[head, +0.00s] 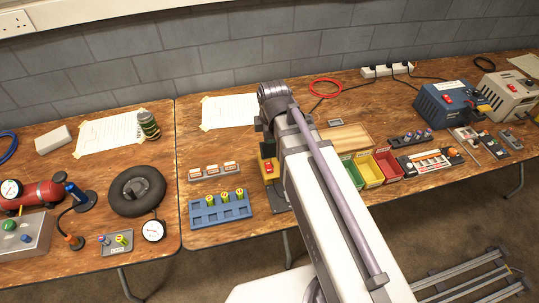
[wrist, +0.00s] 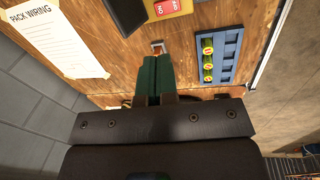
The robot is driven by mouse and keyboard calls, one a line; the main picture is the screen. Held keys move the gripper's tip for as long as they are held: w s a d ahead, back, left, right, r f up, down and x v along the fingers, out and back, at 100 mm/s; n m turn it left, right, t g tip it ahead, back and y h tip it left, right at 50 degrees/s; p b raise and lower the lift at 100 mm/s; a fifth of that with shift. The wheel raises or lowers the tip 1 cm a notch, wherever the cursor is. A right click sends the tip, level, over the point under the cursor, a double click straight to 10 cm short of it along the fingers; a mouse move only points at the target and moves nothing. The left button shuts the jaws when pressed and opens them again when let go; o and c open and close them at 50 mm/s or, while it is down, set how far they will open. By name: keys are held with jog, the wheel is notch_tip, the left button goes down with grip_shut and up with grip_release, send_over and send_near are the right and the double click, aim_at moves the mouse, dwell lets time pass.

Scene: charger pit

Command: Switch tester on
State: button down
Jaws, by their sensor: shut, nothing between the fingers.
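The tester appears to be the yellow box (head: 264,178) partly hidden behind my arm in the head view. Its red switch (head: 269,167) shows on the face. In the wrist view the yellow box (wrist: 186,9) is cut off by the top edge, with its red switch (wrist: 165,8) bearing small white lettering. I cannot tell which way the switch is set. My gripper (wrist: 157,58) shows green fingers shut together with nothing between them. The fingertips point toward the tester and are apart from it.
A blue rack (head: 199,221) with several yellow-topped cells stands left of the tester, near the table's front edge. A grey holder (head: 215,172) lies behind it; a bit of it shows beyond my fingertips. Green, yellow and red bins (head: 372,171) stand right of my arm.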

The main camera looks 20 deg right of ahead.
aim_at(268, 164)
jog(key=shift+n, duration=0.7)
jog(key=f+b, duration=0.4)
jog(key=w+f+b, duration=0.1)
jog(key=f+b, duration=0.4)
jog(key=w+f+b, duration=0.1)
jog(key=f+b, duration=0.4)
jog(key=shift+a, duration=0.15)
